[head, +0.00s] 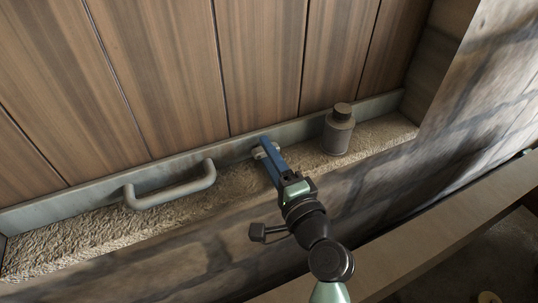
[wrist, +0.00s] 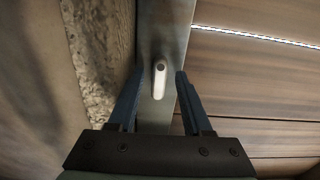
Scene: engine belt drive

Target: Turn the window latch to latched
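The window latch (wrist: 158,84) is a small light grey lever with a dark round pivot, mounted on the grey metal frame rail (wrist: 168,30). In the wrist view the lever points from its pivot down toward my gripper. My gripper (wrist: 167,76) is open, with one blue finger on each side of the latch; gaps show between latch and fingers, and I cannot tell any contact. In the head view my gripper (head: 266,146) reaches the rail, and its fingers mostly hide the latch. A grey bit (head: 257,153) beside the fingers may be part of it.
A grey bar handle (head: 172,188) stands out from the rail to the left. A dark lidded bottle (head: 338,133) stands on the rough stone sill (head: 85,235) just right of my gripper. Wooden planks (head: 160,70) rise behind, and a stone wall (head: 480,110) is at the right.

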